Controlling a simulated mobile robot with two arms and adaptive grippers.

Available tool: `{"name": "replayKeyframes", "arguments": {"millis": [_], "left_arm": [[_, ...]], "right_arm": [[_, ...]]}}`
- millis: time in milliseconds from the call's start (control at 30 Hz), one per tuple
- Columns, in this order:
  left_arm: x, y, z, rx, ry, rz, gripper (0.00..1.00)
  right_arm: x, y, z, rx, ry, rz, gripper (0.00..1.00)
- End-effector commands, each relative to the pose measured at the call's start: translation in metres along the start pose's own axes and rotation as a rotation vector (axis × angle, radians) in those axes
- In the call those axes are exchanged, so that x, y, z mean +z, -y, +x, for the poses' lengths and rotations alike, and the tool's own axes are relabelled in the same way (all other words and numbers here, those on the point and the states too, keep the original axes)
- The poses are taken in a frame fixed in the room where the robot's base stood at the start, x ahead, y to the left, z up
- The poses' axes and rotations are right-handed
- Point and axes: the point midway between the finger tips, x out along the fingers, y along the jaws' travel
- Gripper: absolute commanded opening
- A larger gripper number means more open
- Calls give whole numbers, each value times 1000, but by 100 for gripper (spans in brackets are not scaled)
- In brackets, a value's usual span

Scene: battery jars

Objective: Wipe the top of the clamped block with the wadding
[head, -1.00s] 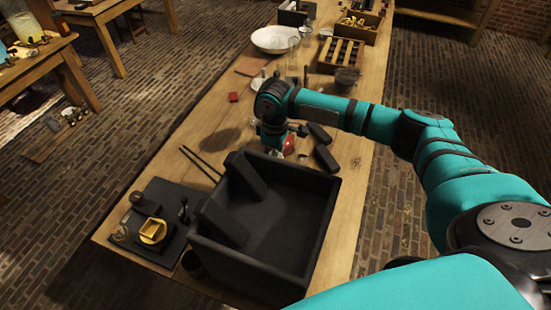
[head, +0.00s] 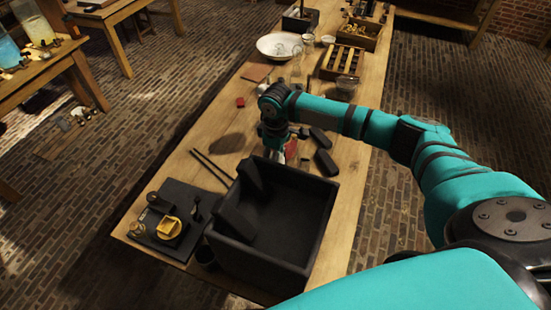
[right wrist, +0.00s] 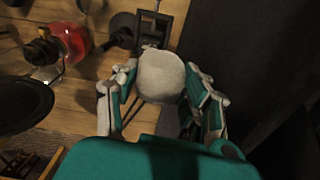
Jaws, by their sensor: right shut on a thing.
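In the right wrist view my right gripper (right wrist: 160,82) is shut on a pale, rounded wad, the wadding (right wrist: 161,72). In the head view this gripper (head: 275,150) hangs low over the table just beyond the big dark box, and the wadding is mostly hidden there. A dark metal frame (right wrist: 151,22), possibly the clamp, stands just past the wadding in the right wrist view. I cannot make out the clamped block or its top in either view. My left gripper is not in view.
The large dark open box (head: 312,228) stands near my right gripper. A red glass vessel (right wrist: 72,38) stands left of the wadding in the right wrist view. Two dark rods (head: 211,166) lie left of the gripper. A white bowl (head: 279,46) stands at the far end.

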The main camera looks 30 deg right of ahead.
Motion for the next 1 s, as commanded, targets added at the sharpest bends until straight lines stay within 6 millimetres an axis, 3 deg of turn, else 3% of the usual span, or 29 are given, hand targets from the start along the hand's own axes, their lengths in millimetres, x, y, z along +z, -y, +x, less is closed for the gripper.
{"name": "replayKeyframes", "arguments": {"millis": [233, 833, 1000], "left_arm": [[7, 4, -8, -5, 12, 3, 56], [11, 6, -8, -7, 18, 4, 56], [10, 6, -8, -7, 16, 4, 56]], "right_arm": [[-2, -4, -18, -1, -1, 1, 19], [-2, -4, -20, 0, -1, 2, 19], [-5, -5, -38, -1, -4, 4, 19]]}}
